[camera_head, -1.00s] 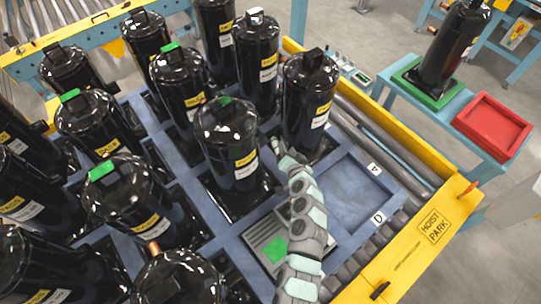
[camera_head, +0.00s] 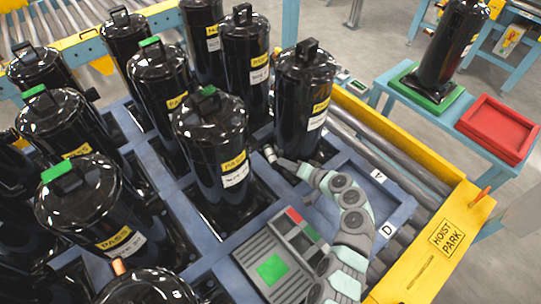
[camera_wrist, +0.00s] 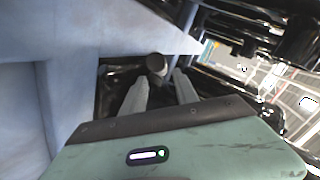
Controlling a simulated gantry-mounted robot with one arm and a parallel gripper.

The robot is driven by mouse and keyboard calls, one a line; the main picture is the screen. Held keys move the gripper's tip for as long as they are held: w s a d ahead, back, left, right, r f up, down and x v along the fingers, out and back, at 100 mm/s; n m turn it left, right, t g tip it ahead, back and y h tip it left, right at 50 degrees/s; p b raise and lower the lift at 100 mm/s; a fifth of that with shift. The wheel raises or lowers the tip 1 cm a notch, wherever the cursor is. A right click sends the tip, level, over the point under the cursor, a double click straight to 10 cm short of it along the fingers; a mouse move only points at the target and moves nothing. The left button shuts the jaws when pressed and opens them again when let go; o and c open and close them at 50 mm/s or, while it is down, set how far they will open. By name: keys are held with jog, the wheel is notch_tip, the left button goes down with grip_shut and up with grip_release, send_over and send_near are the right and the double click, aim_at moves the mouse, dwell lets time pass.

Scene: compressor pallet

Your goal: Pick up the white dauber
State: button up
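My gripper (camera_head: 278,161) reaches low between the black cylinders, near the foot of the one at the centre right. A small pale-tipped piece (camera_head: 269,152), which looks like the white dauber, is at its fingertips in the head view. In the wrist view my gripper (camera_wrist: 160,85) has its two grey fingers apart. A short dark round piece with a paler end (camera_wrist: 156,65) shows between and just past the fingertips, probably the same dauber. I cannot tell if either finger touches it.
Several black cylinders (camera_head: 212,150) with yellow labels stand close around my gripper in a blue pallet frame (camera_head: 205,270). A grey case (camera_head: 255,255) with a green square lies in front. The blue bay marked D is empty. A red tray (camera_head: 497,127) sits on the side bench.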

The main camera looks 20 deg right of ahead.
aim_at(279, 166)
jog(key=shift+s+a+f+b+x, duration=0.15)
jog(key=shift+b+x, duration=0.1)
jog(key=shift+x, duration=0.7)
jog(key=shift+s+f+b+x, duration=0.1)
jog(key=shift+b+x, duration=0.1)
jog(key=shift+x, duration=0.75)
jog(key=shift+s+a+f+b+x, duration=0.15)
jog(key=shift+b+x, duration=0.1)
jog(key=shift+x, duration=0.7)
jog(key=shift+w+f, duration=0.15)
jog(key=shift+f, duration=0.05)
grip_shut()
